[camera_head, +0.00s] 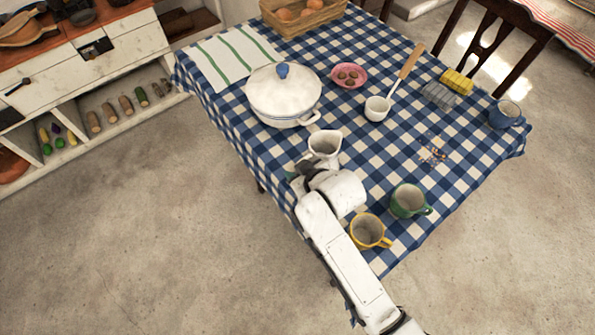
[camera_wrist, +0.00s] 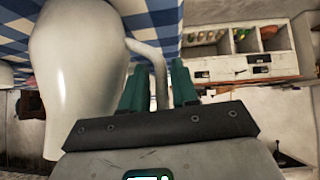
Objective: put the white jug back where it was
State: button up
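The white jug (camera_head: 324,142) is upright at the left edge of the checked table in the head view. Whether its base touches the cloth I cannot tell. In the wrist view the jug (camera_wrist: 78,75) fills the left side, upside down in that picture, with its handle (camera_wrist: 160,85) to the right. In the head view my arm mostly hides the gripper.
A lidded white pot (camera_head: 283,97) stands just behind the jug. A yellow mug (camera_head: 368,231) and a green mug (camera_head: 409,201) stand at the near end, by my arm. A white ladle (camera_head: 377,108) and pink bowl (camera_head: 348,76) lie farther back. The cloth (camera_head: 365,160) right of the jug is clear.

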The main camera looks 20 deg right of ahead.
jog(key=shift+o, duration=1.1)
jog(key=shift+r, duration=0.15)
jog(key=v, duration=1.2)
